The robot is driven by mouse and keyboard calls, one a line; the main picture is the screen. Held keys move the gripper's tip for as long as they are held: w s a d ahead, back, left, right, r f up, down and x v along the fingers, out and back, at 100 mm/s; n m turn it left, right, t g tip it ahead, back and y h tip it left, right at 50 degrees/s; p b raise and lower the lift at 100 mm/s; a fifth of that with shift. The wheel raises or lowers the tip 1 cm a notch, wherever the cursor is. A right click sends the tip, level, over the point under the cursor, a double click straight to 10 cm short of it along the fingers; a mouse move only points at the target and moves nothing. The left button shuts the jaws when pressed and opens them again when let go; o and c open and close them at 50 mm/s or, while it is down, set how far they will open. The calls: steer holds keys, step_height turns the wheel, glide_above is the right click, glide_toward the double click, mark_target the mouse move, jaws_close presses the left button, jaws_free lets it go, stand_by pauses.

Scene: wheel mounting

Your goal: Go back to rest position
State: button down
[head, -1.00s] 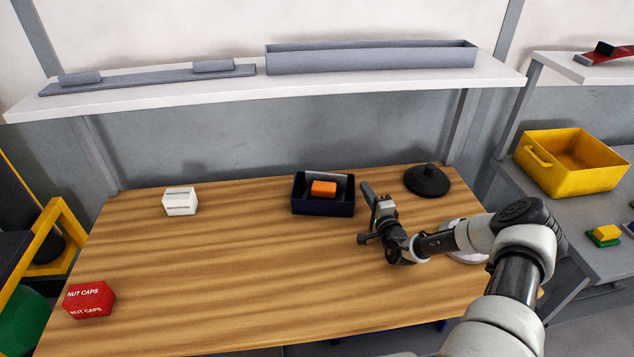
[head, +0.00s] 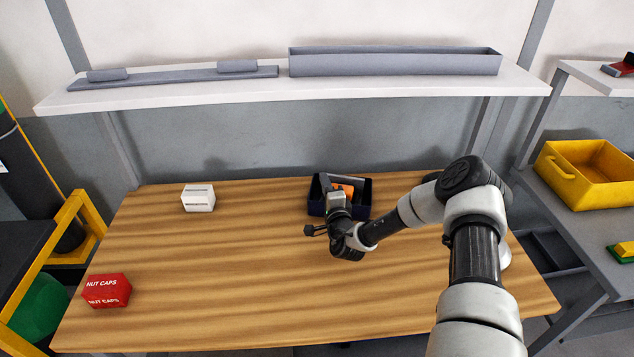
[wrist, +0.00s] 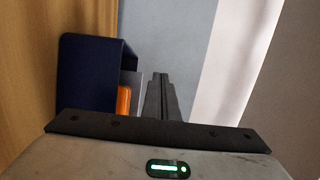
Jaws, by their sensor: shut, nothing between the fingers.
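My gripper (head: 334,186) is over the table, in front of the dark blue box in the head view. My arm reaches in from the right. In the wrist view my gripper's fingers (wrist: 161,97) are together with nothing between them. The dark blue box (head: 366,205) holds an orange block (head: 345,188), partly hidden behind my gripper. The wrist view also shows the box (wrist: 85,75) and the orange block (wrist: 124,100) left of the fingers. I cannot tell whether the gripper touches the box.
A white box (head: 198,198) and a red nut caps box (head: 107,291) stand on the left of the wooden table (head: 240,260). A shelf (head: 200,92) with a grey tray (head: 395,64) runs above. A yellow bin (head: 585,175) is at right. The table's middle left is clear.

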steer(key=s+a+r+n+g+y+p, duration=0.15)
steer(key=a+r+n+y, duration=0.25)
steer(key=a+r+y, duration=0.4)
steer(key=s+a+r+n+g+y, duration=0.25)
steer(key=a+r+n, duration=0.3)
steer(key=r, duration=0.55)
steer(key=s+a+r+n+g+y, duration=0.2)
steer(key=s+a+r+n+g, duration=0.15)
steer(key=s, duration=0.35)
steer(key=s+a+r+n+g+y, duration=0.25)
steer(key=s+a+r+g, duration=0.2)
steer(key=s, duration=0.25)
steer(key=s+d+r+n+g+h+p, duration=0.1)
steer(key=s+d+r+n+g+h, duration=0.2)
steer(key=s, duration=0.5)
steer(key=s+d+n+g+h+p, duration=0.15)
steer(key=s+h, duration=0.25)
steer(key=s, duration=0.4)
steer(key=s+d+r+m+t+h, duration=0.1)
steer(key=s+d+r+h, duration=0.1)
steer(key=d, duration=0.5)
steer(key=s+d+r+m+t+h, duration=0.1)
steer(key=s+d+t+h, duration=0.1)
steer(key=s+d+h, duration=0.2)
steer(key=s+d+r+m+t+h+p, duration=0.1)
steer(key=s+d+h, duration=0.3)
steer(key=d, duration=0.7)
steer(key=shift+v, duration=1.05)
